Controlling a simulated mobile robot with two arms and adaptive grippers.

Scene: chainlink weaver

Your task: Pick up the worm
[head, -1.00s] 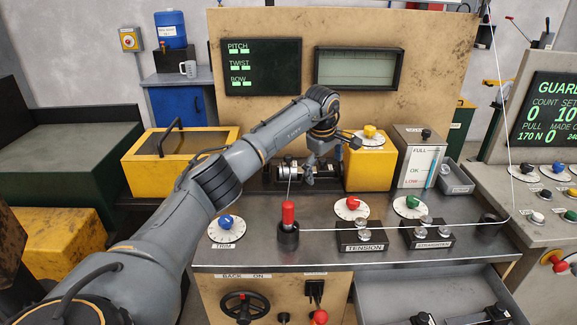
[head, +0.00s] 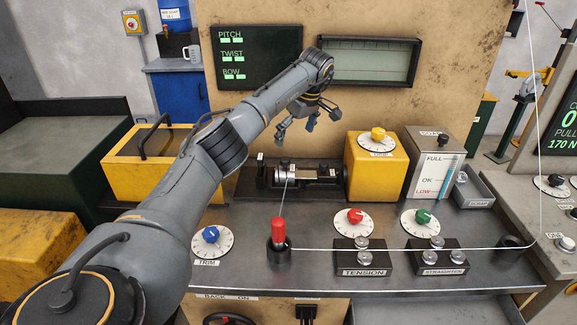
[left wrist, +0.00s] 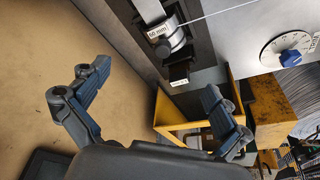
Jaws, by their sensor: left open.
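A silver cylindrical piece (head: 300,174), perhaps the worm, lies level in a black holder (head: 255,185) at the back of the steel bench. A white wire runs up to its left part. My left gripper (head: 296,127) is open and empty, above the cylinder and apart from it, in front of the tan back panel. In the left wrist view my left gripper (left wrist: 150,105) has its fingers spread with nothing between them. My right gripper is not in view.
A yellow box with a yellow knob (head: 377,135) stands right of the holder. A red-topped post (head: 278,235) guides the wire to the tension block (head: 362,258) and straightener (head: 434,256). A yellow bin (head: 150,165) stands left.

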